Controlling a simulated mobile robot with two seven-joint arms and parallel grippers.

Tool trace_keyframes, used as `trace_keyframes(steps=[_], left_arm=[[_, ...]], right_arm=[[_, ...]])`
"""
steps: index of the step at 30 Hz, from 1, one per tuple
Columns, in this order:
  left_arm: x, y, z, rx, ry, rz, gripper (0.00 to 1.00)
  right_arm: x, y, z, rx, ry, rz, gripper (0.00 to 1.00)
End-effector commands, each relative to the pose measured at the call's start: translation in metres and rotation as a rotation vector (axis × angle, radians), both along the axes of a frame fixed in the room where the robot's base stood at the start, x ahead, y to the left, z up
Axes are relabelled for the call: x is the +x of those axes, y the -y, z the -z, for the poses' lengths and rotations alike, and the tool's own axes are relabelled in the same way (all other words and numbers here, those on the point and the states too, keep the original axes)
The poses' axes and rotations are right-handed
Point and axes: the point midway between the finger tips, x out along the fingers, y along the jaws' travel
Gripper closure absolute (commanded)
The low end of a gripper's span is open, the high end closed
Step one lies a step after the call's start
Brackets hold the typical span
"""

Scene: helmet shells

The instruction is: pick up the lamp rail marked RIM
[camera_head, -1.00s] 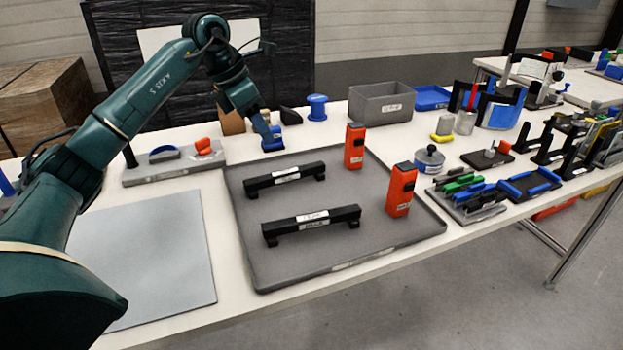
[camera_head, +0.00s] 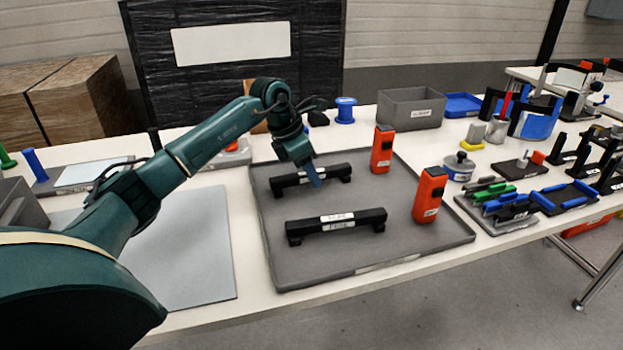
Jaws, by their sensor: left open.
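Two black lamp rails with white labels lie on the grey tray (camera_head: 372,247). The far rail (camera_head: 287,181) is partly hidden behind my left gripper (camera_head: 314,179). The near rail (camera_head: 336,226) lies closer to the tray's front edge and is fully in view. The label lettering is too small to read surely, so I cannot tell which rail is marked RIM. My left gripper is open, pointing down with its blue fingertips at the middle of the far rail in the picture. I cannot tell whether they touch it. My right gripper is not in view.
Two orange devices (camera_head: 382,150) (camera_head: 429,195) stand upright at the tray's right side. A grey mat (camera_head: 195,255) lies left of the tray, partly behind my arm. A grey bin (camera_head: 411,108) and a blue spool (camera_head: 345,110) stand behind. Tools crowd the table's right side.

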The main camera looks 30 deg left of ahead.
Motion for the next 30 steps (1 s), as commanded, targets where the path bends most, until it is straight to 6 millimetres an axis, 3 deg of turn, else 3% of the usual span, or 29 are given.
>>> trace_keyframes(steps=[5, 21, 30], left_arm=[[0.0002, -0.0001, -0.0005, 0.0, 0.002, 0.001, 0.55], [0.0001, -0.0002, -0.0009, 0.0, 0.002, 0.001, 0.99], [0.0004, -0.0002, -0.0025, 0.001, 0.003, 0.0, 1.0]], right_arm=[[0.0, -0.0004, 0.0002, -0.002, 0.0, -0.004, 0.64], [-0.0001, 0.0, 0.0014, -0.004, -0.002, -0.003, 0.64], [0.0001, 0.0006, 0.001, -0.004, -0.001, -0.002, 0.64]])
